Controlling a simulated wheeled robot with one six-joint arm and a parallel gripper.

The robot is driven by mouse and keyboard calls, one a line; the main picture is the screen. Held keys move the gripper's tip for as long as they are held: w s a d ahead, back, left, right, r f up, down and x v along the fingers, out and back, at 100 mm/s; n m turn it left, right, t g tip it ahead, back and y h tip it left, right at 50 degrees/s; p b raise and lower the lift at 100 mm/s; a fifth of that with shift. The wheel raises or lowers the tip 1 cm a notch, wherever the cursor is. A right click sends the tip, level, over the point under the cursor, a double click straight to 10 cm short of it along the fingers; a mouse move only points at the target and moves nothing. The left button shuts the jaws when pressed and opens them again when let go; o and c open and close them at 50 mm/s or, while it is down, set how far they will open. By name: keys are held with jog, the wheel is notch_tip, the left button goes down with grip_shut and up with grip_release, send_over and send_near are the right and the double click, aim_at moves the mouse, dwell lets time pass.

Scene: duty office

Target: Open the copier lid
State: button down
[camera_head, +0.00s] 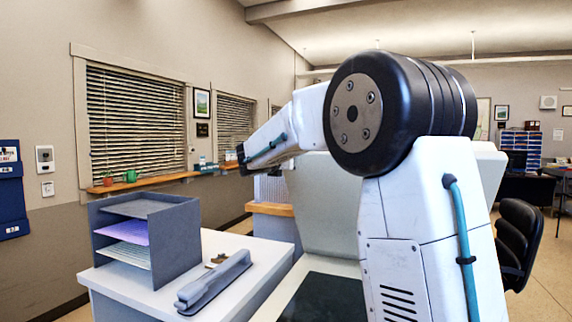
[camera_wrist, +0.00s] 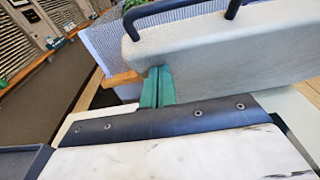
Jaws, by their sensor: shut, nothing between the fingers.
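The copier lid (camera_head: 330,205) is a pale grey panel standing raised and leaning back behind the copier's dark glass (camera_head: 325,298). My arm covers its right part in the head view. In the wrist view the lid (camera_wrist: 225,62) runs across the upper right, with a black bar handle (camera_wrist: 165,10) along its top. My gripper (camera_wrist: 157,72) shows there as two teal fingers closed together, empty, at the lid's lower left edge. I cannot tell whether they touch it. The fingers cannot be made out in the head view.
A wooden-edged blue-grey partition (camera_head: 270,209) stands behind. A black chair (camera_head: 520,238) stands at the right.

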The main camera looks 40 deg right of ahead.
jog(key=f+v, duration=0.1)
jog(key=v, duration=1.2)
jog(key=shift+f, duration=0.2)
jog(key=shift+a, duration=0.15)
